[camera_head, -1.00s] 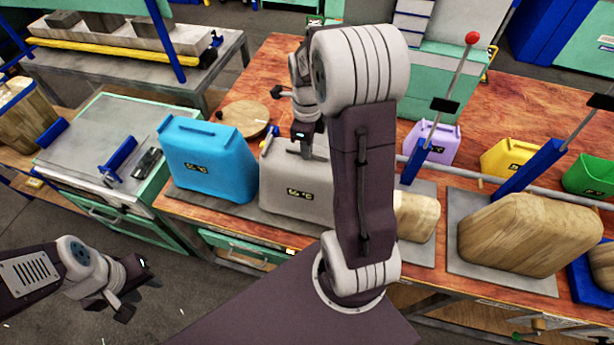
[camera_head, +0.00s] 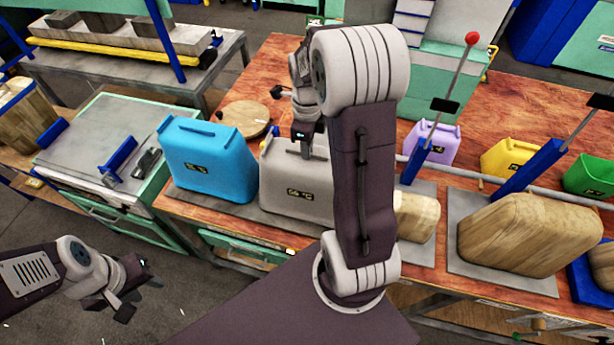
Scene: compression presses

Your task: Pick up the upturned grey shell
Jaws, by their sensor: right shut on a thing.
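The grey shell (camera_head: 292,190) stands on a dark plate on the wooden table, between the blue shell (camera_head: 208,160) and my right arm. My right arm link hides its right side. My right gripper (camera_head: 304,150) comes down from above and is shut on the top edge of the grey shell; the fingertips are mostly hidden. I see no clear gap between the shell and its plate. My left gripper (camera_head: 140,290) is open and empty, low at the left over the floor, well away from the shell.
A round wooden disc (camera_head: 244,118) lies behind the grey shell. Purple (camera_head: 433,140), yellow (camera_head: 510,158) and green (camera_head: 590,175) shells stand farther right. Wooden blocks (camera_head: 528,232) and blue press levers (camera_head: 530,170) are right of my arm.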

